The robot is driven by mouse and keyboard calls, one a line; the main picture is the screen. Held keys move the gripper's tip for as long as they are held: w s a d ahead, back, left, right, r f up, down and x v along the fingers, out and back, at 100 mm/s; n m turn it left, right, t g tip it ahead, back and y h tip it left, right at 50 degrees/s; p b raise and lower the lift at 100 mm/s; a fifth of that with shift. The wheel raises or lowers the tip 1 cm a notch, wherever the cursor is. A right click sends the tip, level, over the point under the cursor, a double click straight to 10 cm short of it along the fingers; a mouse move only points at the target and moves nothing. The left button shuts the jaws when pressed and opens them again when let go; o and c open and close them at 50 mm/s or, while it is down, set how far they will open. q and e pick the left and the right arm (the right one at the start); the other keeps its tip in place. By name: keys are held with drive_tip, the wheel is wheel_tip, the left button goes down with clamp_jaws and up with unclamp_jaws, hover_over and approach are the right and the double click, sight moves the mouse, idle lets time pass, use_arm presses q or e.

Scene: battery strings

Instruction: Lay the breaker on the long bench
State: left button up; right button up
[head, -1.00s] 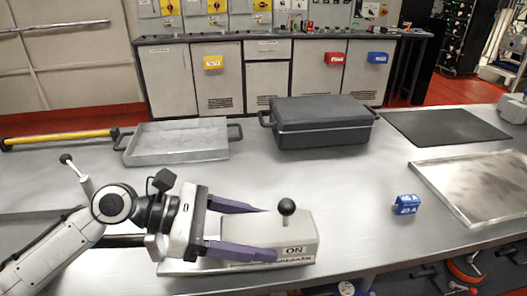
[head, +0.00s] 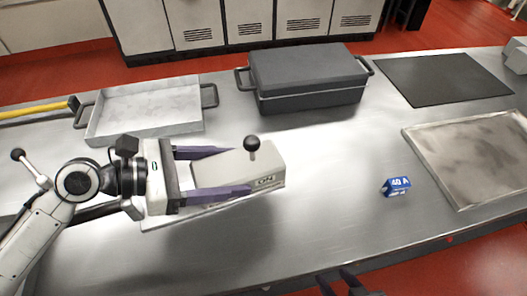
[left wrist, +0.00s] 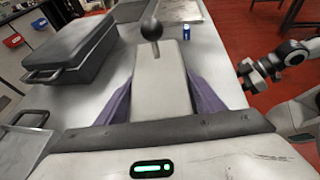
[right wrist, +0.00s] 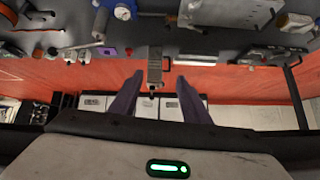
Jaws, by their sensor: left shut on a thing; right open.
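The breaker (head: 265,166) is a pale grey box with a black ball-tipped lever and an ON label. My left gripper (head: 241,171) is shut on its sides, with a purple finger along each side. The breaker also fills the middle of the left wrist view (left wrist: 160,88), lever at the far end. A dark shadow lies on the steel bench (head: 330,215) below it; I cannot tell how high it is held. My right gripper (right wrist: 157,85) is open and empty in the right wrist view, pointing at a red floor and cabinets.
A shallow grey tray (head: 148,113) and a dark lidded case (head: 308,80) stand behind the breaker. A blue 40 A block (head: 397,187) lies to the right, near a flat metal tray (head: 470,160) and a black mat (head: 440,80). The bench between breaker and block is clear.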

sight(261, 192)
use_arm(q)
drive_tip(key=shift+m+g+h, duration=0.4)
drive_tip(key=shift+m+g, duration=0.4)
drive_tip(key=d+p, duration=0.1)
drive_tip(key=d, duration=0.1)
drive_tip(key=d+r+p, duration=0.1)
drive_tip(key=d, duration=0.1)
drive_tip(key=s+d+r+p, duration=0.1)
drive_tip(key=d, duration=0.2)
drive_tip(key=shift+d, duration=0.1)
drive_tip(key=shift+d+f, duration=0.15)
drive_tip(key=shift+f, duration=1)
wheel_tip(261, 192, down, 3)
drive_tip(key=b, duration=0.3)
drive_tip(key=shift+f+b, duration=0.65)
drive_tip(key=shift+b, duration=0.5)
use_arm(e)
drive_tip(key=shift+s+d+f, duration=0.1)
drive_tip(key=shift+d+f, duration=0.2)
drive_tip(key=shift+f, duration=0.2)
drive_tip(key=shift+d+f, duration=0.25)
drive_tip(key=shift+f, duration=0.25)
use_arm(q)
drive_tip(key=shift+f, duration=0.55)
use_arm(e)
drive_tip(key=shift+f, duration=0.1)
